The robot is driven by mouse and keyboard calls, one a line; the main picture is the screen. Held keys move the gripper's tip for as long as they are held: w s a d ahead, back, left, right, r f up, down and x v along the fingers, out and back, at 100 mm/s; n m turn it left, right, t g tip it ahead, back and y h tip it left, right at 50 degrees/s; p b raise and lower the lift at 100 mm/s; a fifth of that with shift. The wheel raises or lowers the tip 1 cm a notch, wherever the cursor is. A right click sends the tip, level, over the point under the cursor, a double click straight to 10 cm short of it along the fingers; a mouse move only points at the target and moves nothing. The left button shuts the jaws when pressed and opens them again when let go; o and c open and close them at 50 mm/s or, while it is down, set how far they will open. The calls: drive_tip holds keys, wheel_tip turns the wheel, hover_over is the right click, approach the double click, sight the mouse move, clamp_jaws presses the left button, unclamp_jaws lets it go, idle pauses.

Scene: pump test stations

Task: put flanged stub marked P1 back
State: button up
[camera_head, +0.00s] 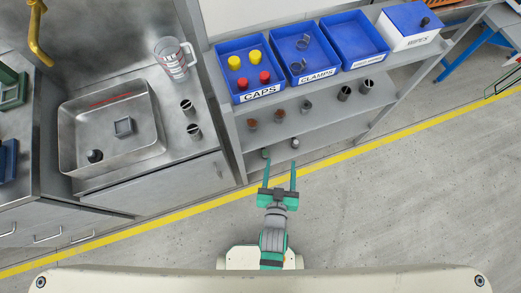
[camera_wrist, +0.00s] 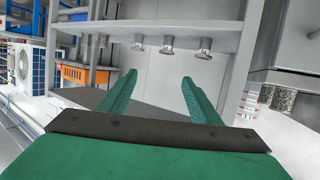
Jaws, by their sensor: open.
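My gripper (camera_head: 279,172) is open and empty, its two green fingers pointing at the lower shelf of the grey rack. It also shows in the wrist view (camera_wrist: 159,77). No P1 marking can be read. Small cylindrical stubs stand on the rack's middle shelf: two reddish-topped or grey ones at left (camera_head: 252,125), one at centre (camera_head: 305,106), and a dark pair at right (camera_head: 344,92). Two dark hollow cylinders (camera_head: 194,131) stand on the steel counter. A small pale-topped piece (camera_head: 295,143) is just beyond my right fingertip. Several flanged metal pieces (camera_wrist: 167,46) show along a shelf in the wrist view.
Blue bins of caps (camera_head: 243,97), clamps (camera_head: 318,77) and a third kind sit on the top shelf beside a WIPES box (camera_head: 410,42). A steel tray (camera_head: 153,150) holds a square piece and a dark knob. A clear jug (camera_head: 172,62) stands behind. Floor at right is clear.

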drive_tip(key=s+a+r+y, duration=0.1)
drive_tip(key=s+a+r, duration=0.2)
drive_tip(key=s+r, duration=0.3)
drive_tip(key=s+a+r+n+t+y, duration=0.1)
drive_tip(key=s+a+r, duration=0.3)
drive_tip(key=s+r, duration=0.3)
drive_tip(key=v, duration=0.3)
drive_tip(key=shift+f, duration=0.2)
idle(0.4)
